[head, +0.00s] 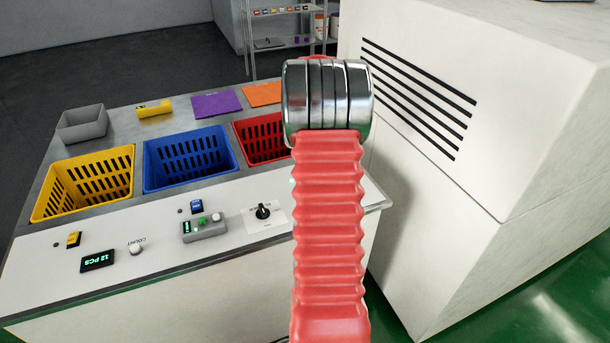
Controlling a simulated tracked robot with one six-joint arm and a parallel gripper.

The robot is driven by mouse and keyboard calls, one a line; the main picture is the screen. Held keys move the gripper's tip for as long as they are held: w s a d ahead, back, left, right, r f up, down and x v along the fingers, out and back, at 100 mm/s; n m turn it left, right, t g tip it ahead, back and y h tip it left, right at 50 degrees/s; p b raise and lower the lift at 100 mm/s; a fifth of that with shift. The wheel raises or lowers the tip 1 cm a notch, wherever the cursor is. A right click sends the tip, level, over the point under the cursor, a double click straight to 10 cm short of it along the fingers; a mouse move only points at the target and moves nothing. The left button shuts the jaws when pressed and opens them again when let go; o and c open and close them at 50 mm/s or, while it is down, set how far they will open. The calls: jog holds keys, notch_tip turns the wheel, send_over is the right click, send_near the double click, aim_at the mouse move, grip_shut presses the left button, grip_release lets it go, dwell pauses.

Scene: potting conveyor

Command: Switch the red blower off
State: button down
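My red ribbed arm with its bright metal rings rises through the middle of the head view. My gripper does not show. No red blower or red switch can be made out; the panel right of the rotary knob is partly hidden behind my arm. A yellow switch (73,239) and a blue switch (196,206) sit on the white panel (170,262), each beside a small dark dot. A black rotary knob (262,211) is on a white plate.
A yellow basket (88,185) and a blue basket (188,160) stand left of the red one. A grey control box (204,229), a white knob (135,249) and a "12 PCS" display (97,261) are on the panel. A big white cabinet (500,130) stands close at the right.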

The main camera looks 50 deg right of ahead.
jog(key=shift+f, duration=0.95)
dwell(1.2)
jog(key=shift+r, duration=0.1)
notch_tip(320, 180, up, 7)
dwell(1.2)
dwell(0.6)
